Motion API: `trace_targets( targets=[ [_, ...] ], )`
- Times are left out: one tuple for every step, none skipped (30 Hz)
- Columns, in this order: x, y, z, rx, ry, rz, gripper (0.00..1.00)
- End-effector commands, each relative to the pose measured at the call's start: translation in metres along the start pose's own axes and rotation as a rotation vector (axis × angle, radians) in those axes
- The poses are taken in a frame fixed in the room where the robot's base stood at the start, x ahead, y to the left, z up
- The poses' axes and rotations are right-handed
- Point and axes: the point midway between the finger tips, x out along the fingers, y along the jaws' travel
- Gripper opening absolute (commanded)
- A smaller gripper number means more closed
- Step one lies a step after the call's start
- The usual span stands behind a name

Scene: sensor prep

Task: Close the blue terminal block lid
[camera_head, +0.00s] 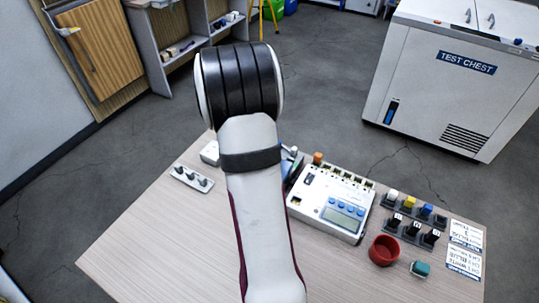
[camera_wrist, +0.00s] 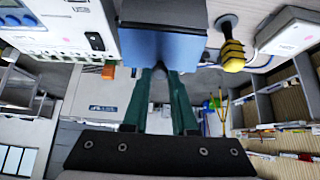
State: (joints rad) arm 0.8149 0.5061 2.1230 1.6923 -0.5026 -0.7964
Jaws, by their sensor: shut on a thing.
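The blue terminal block lid (camera_wrist: 165,45) fills the top centre of the wrist view as a broad blue panel, with a dark part above it. My gripper (camera_wrist: 167,72) shows as two green fingers reaching to the panel's lower edge. The fingertips are close together and shut on the lid at a small dark part of its edge; the exact contact is partly hidden. Only a dark and blue sliver of the block (camera_head: 291,164) shows beside the white instrument (camera_head: 330,203). The lid's angle is hard to tell.
A yellow-and-black handle (camera_wrist: 232,55) and a white box (camera_wrist: 290,30) are close on the right in the wrist view. A red bowl (camera_head: 383,250), a teal block (camera_head: 420,268) and racked connectors (camera_head: 410,230) stand right of the instrument. The table's front left is bare.

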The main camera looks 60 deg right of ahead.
Motion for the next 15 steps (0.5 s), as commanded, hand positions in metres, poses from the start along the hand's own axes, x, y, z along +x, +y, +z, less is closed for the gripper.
trace_targets(
  targets=[
    [0.0001, -0.0003, -0.0004, -0.001, 0.001, -0.001, 0.0],
    [0.0001, -0.0003, -0.0004, -0.001, 0.001, 0.0, 0.0],
    [0.0001, -0.0003, -0.0004, -0.001, 0.001, 0.0, 0.0],
    [0.0001, -0.0003, -0.0004, -0.001, 0.001, 0.0, 0.0],
    [0.0001, -0.0003, -0.0004, -0.001, 0.001, 0.0, 0.0],
    [0.0001, -0.0003, -0.0004, -0.001, 0.001, 0.0, 0.0],
    [0.0001, -0.0003, -0.0004, -0.001, 0.001, 0.0, 0.0],
    [0.0001, -0.0003, -0.0004, -0.001, 0.002, 0.0, 0.31],
    [0.0001, -0.0003, -0.0004, -0.001, 0.002, 0.0, 0.38],
    [0.0001, -0.0002, -0.0003, -0.001, 0.002, 0.0, 0.44],
    [0.0001, -0.0002, -0.0003, -0.001, 0.001, 0.0, 0.49],
    [0.0001, -0.0001, -0.0002, -0.001, 0.001, 0.0, 0.55],
    [0.0001, -0.0001, -0.0002, -0.001, 0.001, 0.0, 0.55],
    [0.0001, -0.0001, -0.0002, -0.001, 0.001, 0.0, 0.55],
    [0.0001, -0.0001, -0.0001, -0.001, 0.001, 0.0, 0.55]
  ],
)
